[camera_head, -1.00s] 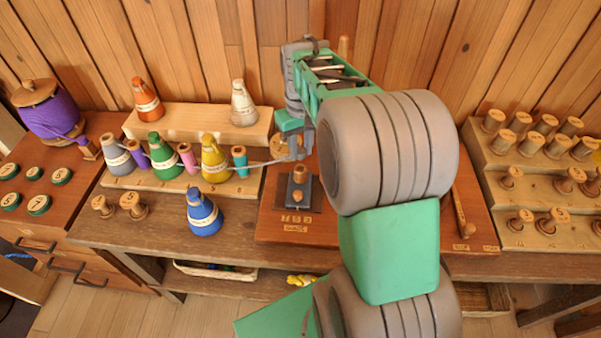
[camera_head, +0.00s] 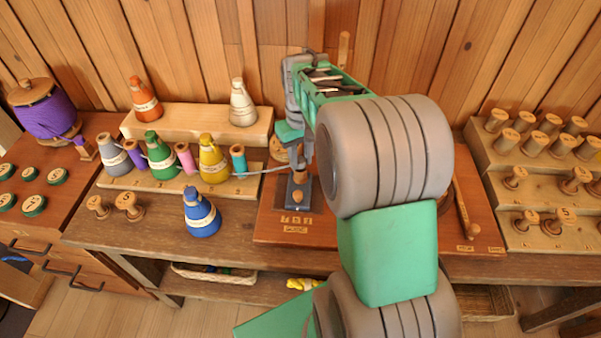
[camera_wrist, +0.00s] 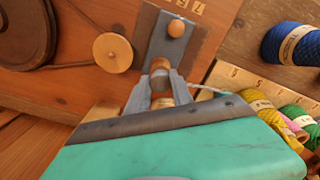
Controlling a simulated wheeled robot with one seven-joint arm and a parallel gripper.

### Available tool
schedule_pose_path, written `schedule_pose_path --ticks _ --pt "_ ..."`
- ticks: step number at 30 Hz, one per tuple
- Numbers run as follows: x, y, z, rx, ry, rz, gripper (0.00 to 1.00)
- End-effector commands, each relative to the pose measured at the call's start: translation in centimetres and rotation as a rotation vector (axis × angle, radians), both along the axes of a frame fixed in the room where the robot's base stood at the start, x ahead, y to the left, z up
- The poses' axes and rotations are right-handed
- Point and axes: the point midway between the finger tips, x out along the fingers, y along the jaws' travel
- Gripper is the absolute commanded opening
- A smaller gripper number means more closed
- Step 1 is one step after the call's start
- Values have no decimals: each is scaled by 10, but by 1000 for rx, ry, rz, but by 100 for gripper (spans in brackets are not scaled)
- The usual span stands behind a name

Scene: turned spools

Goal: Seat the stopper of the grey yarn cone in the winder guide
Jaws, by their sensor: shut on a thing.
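The grey yarn cone (camera_head: 117,158) stands at the left end of the low rack in the head view. A pale strand (camera_head: 265,170) runs along the rack to my gripper (camera_head: 298,164). The winder guide (camera_head: 300,203) is a dark grey plate with a round wooden knob on a wooden board. My gripper is over its far end. In the wrist view my gripper (camera_wrist: 161,77) is shut on the stopper (camera_wrist: 160,71), a small brown cylinder, at the near end of the guide plate (camera_wrist: 158,48). Whether the stopper touches the guide is hidden.
Other yarn cones, including a blue one (camera_head: 201,214) in front, stand left of the board (camera_head: 275,234). A stepped rack (camera_head: 545,205) of wooden spools is at the right. In the wrist view a wooden disc (camera_wrist: 112,52) with a cord lies left of the guide.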

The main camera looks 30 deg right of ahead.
Motion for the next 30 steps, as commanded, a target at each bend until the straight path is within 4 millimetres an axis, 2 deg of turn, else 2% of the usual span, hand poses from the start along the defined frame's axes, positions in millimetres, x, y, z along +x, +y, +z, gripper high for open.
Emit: schedule_pose_path --ticks 7,8,9,17,22,29,30 --pt "0 0 -12 0 0 0 0" --pt "0 0 -11 0 0 0 28" --pt "0 0 -10 0 0 0 31" --pt "0 0 -10 0 0 0 52" --pt "0 0 -10 0 0 0 53" --pt "0 0 -10 0 0 0 71" --pt "0 0 -10 0 0 0 71"
